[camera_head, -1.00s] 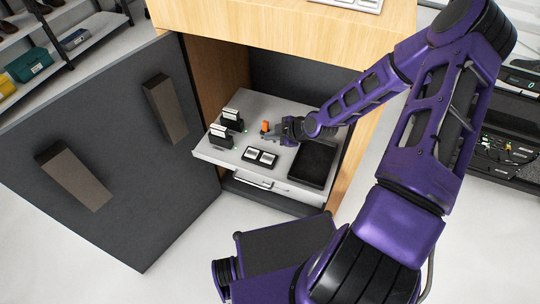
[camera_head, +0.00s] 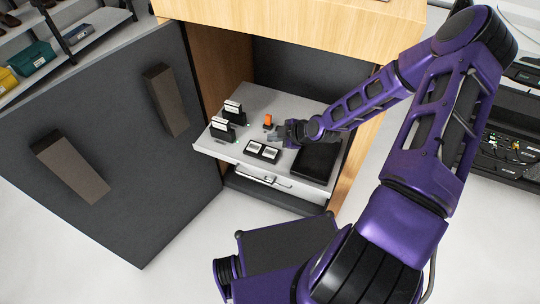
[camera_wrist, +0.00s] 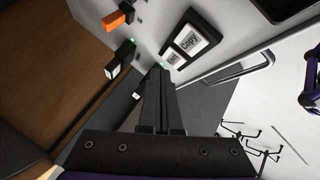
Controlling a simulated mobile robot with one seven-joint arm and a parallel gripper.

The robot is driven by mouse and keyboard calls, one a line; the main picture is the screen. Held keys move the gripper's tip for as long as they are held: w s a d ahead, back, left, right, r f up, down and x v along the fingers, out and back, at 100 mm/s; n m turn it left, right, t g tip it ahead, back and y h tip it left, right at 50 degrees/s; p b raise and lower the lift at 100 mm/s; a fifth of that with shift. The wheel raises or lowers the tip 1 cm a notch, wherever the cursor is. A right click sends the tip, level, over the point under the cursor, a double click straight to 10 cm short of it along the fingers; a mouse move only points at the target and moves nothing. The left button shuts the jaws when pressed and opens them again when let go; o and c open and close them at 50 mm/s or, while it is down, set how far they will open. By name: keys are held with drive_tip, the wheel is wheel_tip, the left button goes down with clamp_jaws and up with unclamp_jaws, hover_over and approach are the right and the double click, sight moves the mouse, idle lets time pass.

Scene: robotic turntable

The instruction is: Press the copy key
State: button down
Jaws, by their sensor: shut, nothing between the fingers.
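The copy key (camera_wrist: 189,40) is a white key marked "Copy" in a black two-key frame, beside a second white key (camera_wrist: 173,58) whose label is hard to read. In the head view, the two-key pad (camera_head: 262,151) lies on the grey pull-out shelf (camera_head: 216,147). My gripper (camera_head: 272,136) is just behind and above the pad, with its fingers shut and empty. In the wrist view, the shut fingertips (camera_wrist: 157,70) appear just below and left of the second key. They look apart from the keys, though I cannot judge the gap.
An orange block (camera_head: 268,120) stands behind the pad, close to my gripper. Black-and-white upright devices (camera_head: 222,129) stand at the shelf's left. A flat black pad (camera_head: 317,160) lies to the right. A drawer handle (camera_head: 275,184) is below. Wooden cabinet walls (camera_head: 218,65) enclose the shelf.

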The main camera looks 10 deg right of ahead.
sight(273, 154)
drive_tip(key=shift+f+b, duration=1.3)
drive_tip(key=shift+f, duration=0.85)
drive_tip(key=shift+f, duration=0.1)
drive_tip(key=shift+f+b, duration=0.3)
drive_tip(key=shift+b, duration=0.2)
drive_tip(key=shift+f, duration=0.4)
idle(0.6)
drive_tip(key=shift+r, duration=0.15)
drive_tip(key=shift+r+p, duration=0.35)
drive_tip(key=shift+r, duration=0.35)
drive_tip(key=shift+r, duration=0.1)
drive_tip(key=shift+r+p, duration=1.7)
drive_tip(key=shift+r, duration=0.7)
